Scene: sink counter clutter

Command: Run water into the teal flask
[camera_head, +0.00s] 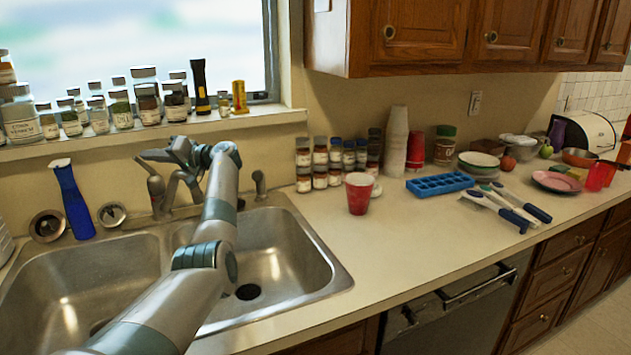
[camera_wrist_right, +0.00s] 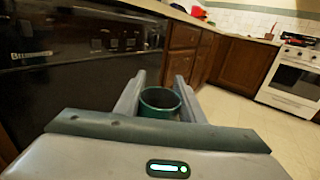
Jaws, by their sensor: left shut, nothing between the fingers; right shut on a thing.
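The teal flask (camera_wrist_right: 160,103) shows in the right wrist view as a round, dark teal open rim. It is held between the two fingers of my right gripper (camera_wrist_right: 160,82), in front of the counter's lower front. The flask and my right gripper do not show in the head view. The faucet (camera_head: 178,190) stands behind the double sink (camera_head: 285,245). My left arm crosses the right basin, and my left gripper (camera_head: 152,156) is shut and empty at the top of the faucet. Whether it touches the faucet I cannot tell. I see no running water.
Jars (camera_head: 122,110) line the window sill. A red cup (camera_head: 359,194), a blue ice tray (camera_head: 440,184) and utensils (camera_head: 510,207) are on the counter. A dishwasher (camera_head: 460,310) is below.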

